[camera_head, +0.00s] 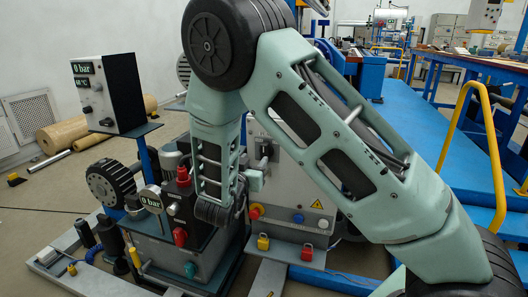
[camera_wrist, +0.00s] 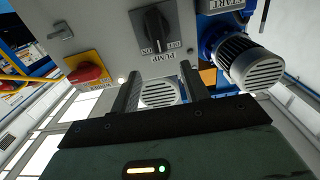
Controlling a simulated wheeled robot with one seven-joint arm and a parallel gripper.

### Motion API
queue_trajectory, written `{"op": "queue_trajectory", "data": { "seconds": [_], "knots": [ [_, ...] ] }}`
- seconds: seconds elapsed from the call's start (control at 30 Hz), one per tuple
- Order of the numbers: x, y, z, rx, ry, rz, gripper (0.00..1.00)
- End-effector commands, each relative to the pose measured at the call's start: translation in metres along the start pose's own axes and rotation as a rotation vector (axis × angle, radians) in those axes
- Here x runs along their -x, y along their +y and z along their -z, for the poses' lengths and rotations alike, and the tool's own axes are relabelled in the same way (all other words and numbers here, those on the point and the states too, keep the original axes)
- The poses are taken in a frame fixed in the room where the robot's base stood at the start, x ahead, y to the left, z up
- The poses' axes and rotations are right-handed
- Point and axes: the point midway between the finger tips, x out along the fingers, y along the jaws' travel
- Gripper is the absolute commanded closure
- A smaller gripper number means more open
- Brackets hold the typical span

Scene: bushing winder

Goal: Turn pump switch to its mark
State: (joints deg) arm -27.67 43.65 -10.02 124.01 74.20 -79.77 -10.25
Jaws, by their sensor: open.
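The pump switch (camera_wrist: 158,28) is a black rotary knob on the front of a grey cabinet (camera_wrist: 105,28). It shows at the top middle of the wrist view, with PUMP, ON and OFF lettering upside down below it. Its grip bar stands nearly upright in the picture; I cannot tell which mark it points to. My gripper (camera_wrist: 158,78) is open and empty. Its two dark fingers stand apart below the knob in the wrist view, tips near the panel; contact is not visible.
A red knob on a yellow plate (camera_wrist: 87,74) and a small lever (camera_wrist: 61,34) sit left of the switch. A grey motor (camera_wrist: 250,62) is to the right. In the head view, a gauge box (camera_head: 108,95) and a yellow rail (camera_head: 486,150) flank my arm.

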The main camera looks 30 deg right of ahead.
Motion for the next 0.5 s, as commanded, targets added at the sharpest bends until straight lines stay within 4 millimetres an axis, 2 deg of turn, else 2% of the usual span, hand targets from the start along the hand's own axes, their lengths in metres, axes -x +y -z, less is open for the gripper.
{"op": "queue_trajectory", "data": {
  "seconds": [0.03,0.2,0.4,0.5],
  "knots": [
    [-0.012,0.002,-0.001,-0.001,0.002,-0.004,0.55],
    [-0.047,0.001,-0.002,0.000,0.001,-0.003,0.55],
    [-0.079,0.001,-0.001,-0.001,0.000,-0.001,0.55],
    [-0.089,0.000,-0.001,0.000,0.000,0.000,0.55]
  ]
}}
